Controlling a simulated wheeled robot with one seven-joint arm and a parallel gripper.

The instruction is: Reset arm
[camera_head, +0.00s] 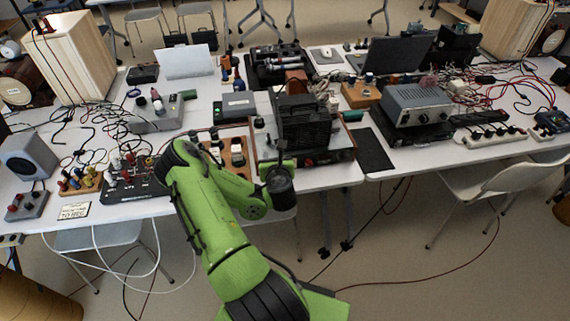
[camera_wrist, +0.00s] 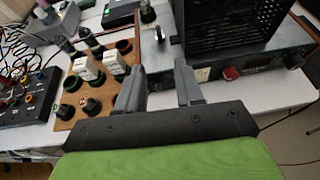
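My green arm rises from the bottom of the head view and bends over the front edge of the table. Its dark wrist end (camera_head: 279,180) is in front of the black boxy device; the fingers are hard to make out there. In the wrist view my gripper (camera_wrist: 164,80) shows two grey fingers held apart with nothing between them.
The white table (camera_head: 330,175) is crowded with electronics and cables. A black caged unit (camera_head: 303,122) stands close beyond my gripper. A black panel with knobs (camera_head: 135,186) lies to the left. A white chair (camera_head: 500,185) stands at right. The floor in front is mostly free, with loose cables.

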